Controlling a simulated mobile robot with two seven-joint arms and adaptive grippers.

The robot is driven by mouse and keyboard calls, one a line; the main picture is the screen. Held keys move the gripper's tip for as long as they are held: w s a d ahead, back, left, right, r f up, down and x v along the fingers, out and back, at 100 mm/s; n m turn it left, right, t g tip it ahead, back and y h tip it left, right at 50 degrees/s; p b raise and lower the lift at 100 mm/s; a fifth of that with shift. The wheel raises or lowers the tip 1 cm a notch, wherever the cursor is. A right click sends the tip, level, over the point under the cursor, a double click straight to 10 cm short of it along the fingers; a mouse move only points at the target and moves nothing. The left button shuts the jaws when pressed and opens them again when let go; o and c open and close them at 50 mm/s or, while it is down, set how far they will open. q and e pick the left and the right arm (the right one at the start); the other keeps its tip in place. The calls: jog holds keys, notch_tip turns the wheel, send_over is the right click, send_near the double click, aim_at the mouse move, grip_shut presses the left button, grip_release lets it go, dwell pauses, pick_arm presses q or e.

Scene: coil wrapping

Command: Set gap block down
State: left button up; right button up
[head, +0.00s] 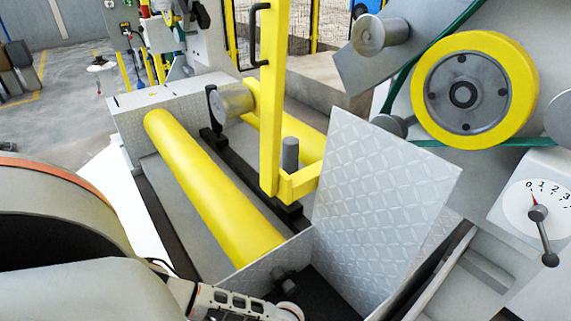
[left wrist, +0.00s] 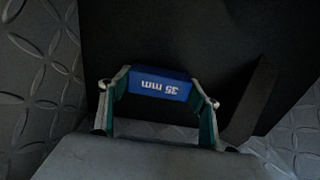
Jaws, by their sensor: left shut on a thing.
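The gap block (left wrist: 160,84) is blue with white "35 mm" lettering, which appears upside down in the left wrist view. My left gripper (left wrist: 158,96) is shut on it, with one finger at each end of the block. Behind the block is a dark, flat surface (left wrist: 190,40); I cannot tell whether the block touches it. In the head view, part of my left gripper shows at the bottom edge, and the block is hidden there. My right gripper is in neither view.
Textured metal plates flank the dark area in the left wrist view. In the head view, a tilted tread plate (head: 380,205) stands right of my gripper. Yellow rollers (head: 210,190), a yellow post (head: 272,100), a yellow wheel (head: 475,88) and a dial box (head: 535,200) stand beyond.

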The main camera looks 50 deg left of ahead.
pick_arm(q)
jog(key=o, duration=1.2)
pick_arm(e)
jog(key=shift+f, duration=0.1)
pick_arm(q)
jog(key=r, duration=0.1)
jog(key=r+p, duration=0.1)
jog(key=r, duration=0.1)
jog(key=shift+w+r+p, duration=0.1)
jog(key=shift+w+p, duration=0.2)
notch_tip(320, 180, up, 4)
jog(key=shift+w+f+p, duration=0.1)
jog(key=shift+w+p, duration=0.05)
jog(key=shift+p, duration=0.75)
jog(key=r+p, duration=0.1)
jog(key=r, duration=0.1)
jog(key=s+r+p, duration=0.1)
jog(key=r, duration=0.2)
jog(key=shift+r, duration=0.15)
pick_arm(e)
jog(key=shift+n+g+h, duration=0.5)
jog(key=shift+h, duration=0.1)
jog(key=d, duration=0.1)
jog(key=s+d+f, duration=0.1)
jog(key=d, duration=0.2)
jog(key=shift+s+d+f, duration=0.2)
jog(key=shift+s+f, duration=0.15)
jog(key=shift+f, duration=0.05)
